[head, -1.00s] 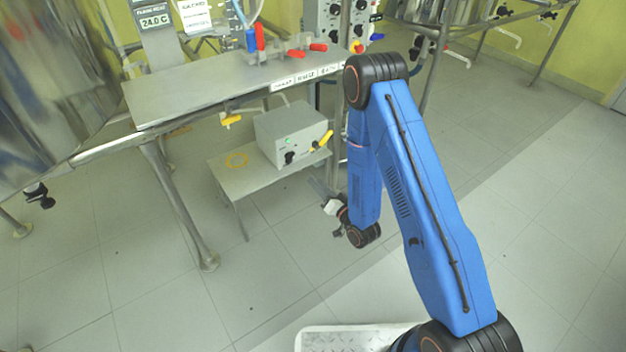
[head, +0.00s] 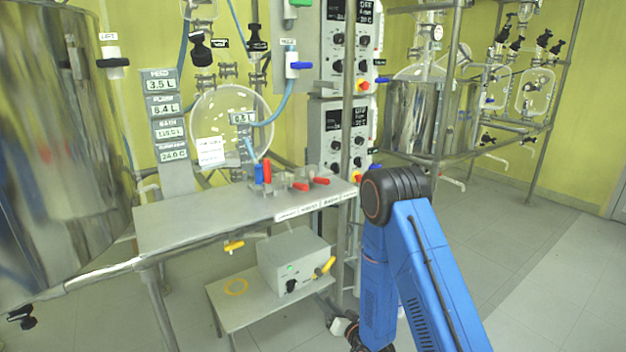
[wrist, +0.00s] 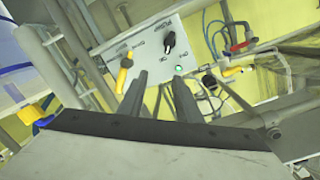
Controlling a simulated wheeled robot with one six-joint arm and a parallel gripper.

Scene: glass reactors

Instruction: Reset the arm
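My blue arm (head: 430,270) shows in the head view, with its black elbow raised and its forearm hanging down beside the low shelf. My gripper is at the bottom of that view, largely hidden. In the wrist view my gripper (wrist: 159,80) has two dark fingers standing apart with nothing seen between them. Beyond the fingers is a grey control box (wrist: 130,50) with a black knob (wrist: 168,42), a yellow handle (wrist: 124,74) and a lit green lamp. The same control box (head: 295,262) sits on the low shelf in the head view.
A steel bench (head: 215,212) with red and blue valve handles stands above the low shelf (head: 235,312). A large steel vessel (head: 60,150) is at left. Control panels (head: 340,140) and a frame post are behind my elbow. Open floor (head: 560,300) lies at right.

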